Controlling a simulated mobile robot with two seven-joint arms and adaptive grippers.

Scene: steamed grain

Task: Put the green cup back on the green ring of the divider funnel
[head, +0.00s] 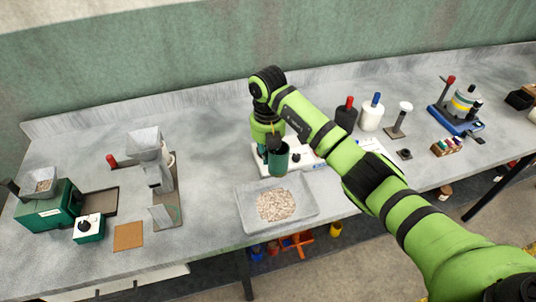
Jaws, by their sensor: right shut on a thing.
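My right arm reaches in from the right, and its dark right gripper (276,144) points down over the bench. It is shut on the green cup (279,164), which hangs upright in front of a white device, just above the back edge of the grain tray. The fingers hide part of the cup's top. A grey divider funnel (145,142) stands on the left half of the bench, apart from the cup, with a grey base plate (163,221) below it. A faint green mark shows on the plate; whether it is the green ring, I cannot tell. My left gripper is out of view.
A clear tray (245,212) of pale grain lies below the cup. A white device (309,160) is partly hidden by my arm. A green mill (50,211), small green box (89,229) and brown square (128,236) stand left. Bottles (371,117) stand right. Bench between funnel and tray is clear.

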